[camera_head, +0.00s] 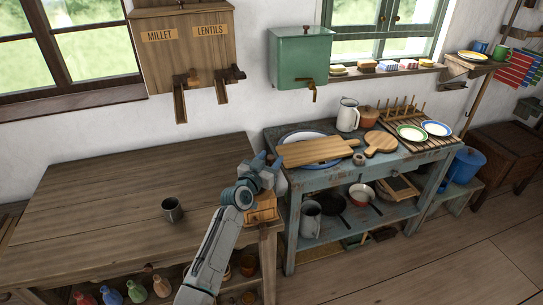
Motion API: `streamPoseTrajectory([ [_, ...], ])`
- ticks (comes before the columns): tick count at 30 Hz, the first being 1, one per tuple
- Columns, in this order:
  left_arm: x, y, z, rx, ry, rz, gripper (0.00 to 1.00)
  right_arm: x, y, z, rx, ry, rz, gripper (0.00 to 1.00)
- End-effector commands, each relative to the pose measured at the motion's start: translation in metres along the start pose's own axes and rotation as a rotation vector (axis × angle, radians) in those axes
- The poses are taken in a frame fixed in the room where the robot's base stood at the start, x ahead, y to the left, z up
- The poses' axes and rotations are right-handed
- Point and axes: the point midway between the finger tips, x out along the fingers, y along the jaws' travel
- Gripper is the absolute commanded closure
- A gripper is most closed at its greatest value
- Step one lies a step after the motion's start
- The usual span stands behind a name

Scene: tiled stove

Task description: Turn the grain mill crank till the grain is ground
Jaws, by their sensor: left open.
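A small wooden box with a drawer-like front, seemingly the grain mill (262,212), stands at the right end of the brown wooden table (110,185). My left arm and gripper cover most of it. The crank cannot be made out behind the gripper. My left gripper (266,164) is open, over the top of the box. Whether its fingers touch anything is hidden. No grain can be seen. My right gripper is out of view.
A blue workbench (296,182) with boards, plates and a jug (348,115) stands to the right. A millet and lentils dispenser (185,45) hangs above. The table's left part is clear.

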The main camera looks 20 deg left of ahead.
Motion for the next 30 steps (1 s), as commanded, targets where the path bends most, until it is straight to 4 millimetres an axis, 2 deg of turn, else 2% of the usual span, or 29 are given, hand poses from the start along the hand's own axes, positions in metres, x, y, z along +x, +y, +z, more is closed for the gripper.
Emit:
streamPoseTrajectory([
  [6, 0.0140, -0.0001, 0.0004, -0.001, -0.001, 0.000, 0.54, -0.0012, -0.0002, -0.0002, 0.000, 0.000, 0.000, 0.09],
  [14, 0.0148, 0.0000, 0.0007, -0.001, -0.001, 0.000, 0.54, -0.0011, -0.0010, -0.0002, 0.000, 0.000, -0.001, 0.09],
  [21, 0.0147, 0.0000, 0.0006, 0.000, -0.001, 0.000, 0.99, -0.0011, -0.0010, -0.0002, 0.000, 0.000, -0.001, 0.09],
  [30, 0.0133, -0.0021, 0.0025, 0.001, 0.000, 0.007, 1.00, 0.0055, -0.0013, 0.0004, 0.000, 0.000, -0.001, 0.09],
])
